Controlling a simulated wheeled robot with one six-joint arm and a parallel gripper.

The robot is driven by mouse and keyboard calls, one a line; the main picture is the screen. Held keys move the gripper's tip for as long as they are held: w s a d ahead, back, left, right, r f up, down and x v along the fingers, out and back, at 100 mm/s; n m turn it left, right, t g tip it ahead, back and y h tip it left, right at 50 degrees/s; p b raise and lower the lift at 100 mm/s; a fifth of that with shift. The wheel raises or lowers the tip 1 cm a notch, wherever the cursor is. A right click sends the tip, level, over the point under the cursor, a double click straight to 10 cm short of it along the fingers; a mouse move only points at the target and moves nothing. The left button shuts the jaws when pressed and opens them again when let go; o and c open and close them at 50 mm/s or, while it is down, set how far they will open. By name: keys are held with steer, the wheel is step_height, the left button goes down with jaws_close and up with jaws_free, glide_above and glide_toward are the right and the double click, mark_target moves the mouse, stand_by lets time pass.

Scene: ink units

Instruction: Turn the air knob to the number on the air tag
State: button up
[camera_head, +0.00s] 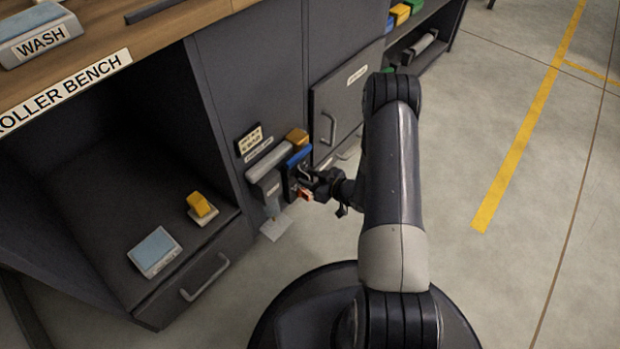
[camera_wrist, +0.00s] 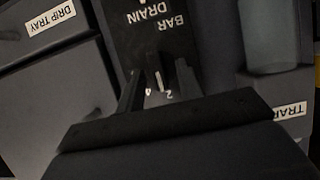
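My gripper (camera_head: 305,187) is at the front of a small unit on the dark cabinet. In the wrist view the two fingers (camera_wrist: 158,88) stand apart, one on each side of a dark knob (camera_wrist: 154,66) with a pale pointer line. Gaps seem to show between the knob and the fingers, so the gripper looks open. A dial number 2 (camera_wrist: 169,94) shows beside the knob. The dark panel (camera_wrist: 185,40) reads BAR and DRAIN, upside down. A white tag (camera_head: 250,140) is on the cabinet above the unit; its writing is too small to read. No air tag is legible.
A grey-topped unit (camera_head: 270,160), a blue block (camera_head: 299,155) and an ochre block (camera_head: 297,137) crowd the gripper. A handled cabinet door (camera_head: 345,105) is behind. An open bay left holds a yellow piece (camera_head: 200,205) and a blue-grey box (camera_head: 154,251). Floor right is clear.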

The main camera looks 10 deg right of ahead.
jaws_close()
steer(key=shift+m, duration=0.3)
steer(key=m+y, duration=0.2)
steer(key=m, duration=0.2)
steer(key=f+m+g+y+b, duration=0.1)
steer(key=m+y, duration=0.1)
steer(key=m, duration=0.2)
steer(key=d+m+y+b, duration=0.1)
steer(key=m+y, duration=0.2)
steer(key=m, duration=0.1)
steer(key=shift+w+f+m, duration=0.15)
steer(key=shift+w+m, duration=0.15)
steer(key=shift+w, duration=0.05)
stand_by(0.5)
steer(key=shift+m, duration=0.3)
jaws_free()
stand_by(0.3)
